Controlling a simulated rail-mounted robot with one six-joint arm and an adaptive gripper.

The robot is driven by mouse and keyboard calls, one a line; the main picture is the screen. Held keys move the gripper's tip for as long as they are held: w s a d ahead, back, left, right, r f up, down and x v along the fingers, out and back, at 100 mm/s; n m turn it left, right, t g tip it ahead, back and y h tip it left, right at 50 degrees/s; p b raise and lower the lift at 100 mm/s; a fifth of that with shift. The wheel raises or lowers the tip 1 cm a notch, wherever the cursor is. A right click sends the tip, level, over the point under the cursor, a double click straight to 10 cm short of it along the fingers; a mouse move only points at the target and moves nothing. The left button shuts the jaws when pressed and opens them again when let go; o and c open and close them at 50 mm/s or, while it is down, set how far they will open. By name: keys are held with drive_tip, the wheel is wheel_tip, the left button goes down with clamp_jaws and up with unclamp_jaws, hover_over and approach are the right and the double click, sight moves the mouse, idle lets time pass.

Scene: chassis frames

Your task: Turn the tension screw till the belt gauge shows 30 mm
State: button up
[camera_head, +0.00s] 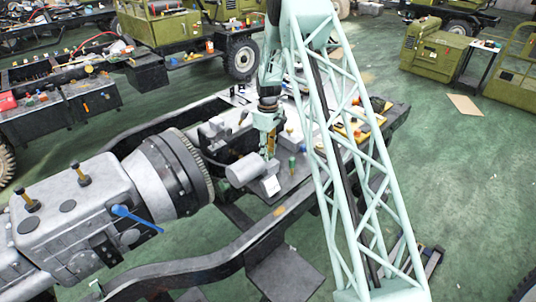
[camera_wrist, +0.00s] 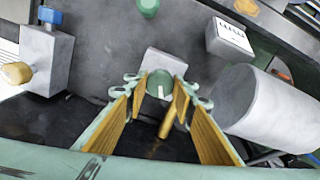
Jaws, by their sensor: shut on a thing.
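In the wrist view, a green round screw head (camera_wrist: 153,80) with a white mark sits in front of a pale grey block (camera_wrist: 165,61). My gripper (camera_wrist: 159,90) has its yellow-padded fingers on either side of this head and is shut on it. In the head view my gripper (camera_head: 270,152) points down at the chassis, and the screw head is hidden there. A white box with dark scale marks (camera_wrist: 231,36), seemingly the belt gauge, lies up and right of the screw; it also shows in the head view (camera_head: 271,186). Its reading is too small to tell.
A grey cylinder (camera_wrist: 275,108) lies close to the right finger. A grey block with a blue knob (camera_wrist: 45,55) stands at the left, and a green knob (camera_wrist: 148,7) stands beyond the screw. The large grey gearbox (camera_head: 75,215) fills the lower left of the head view.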

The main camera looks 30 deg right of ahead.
idle(0.4)
drive_tip(key=o, duration=0.9)
drive_tip(key=shift+r, duration=0.15)
drive_tip(key=shift+r, duration=5.85)
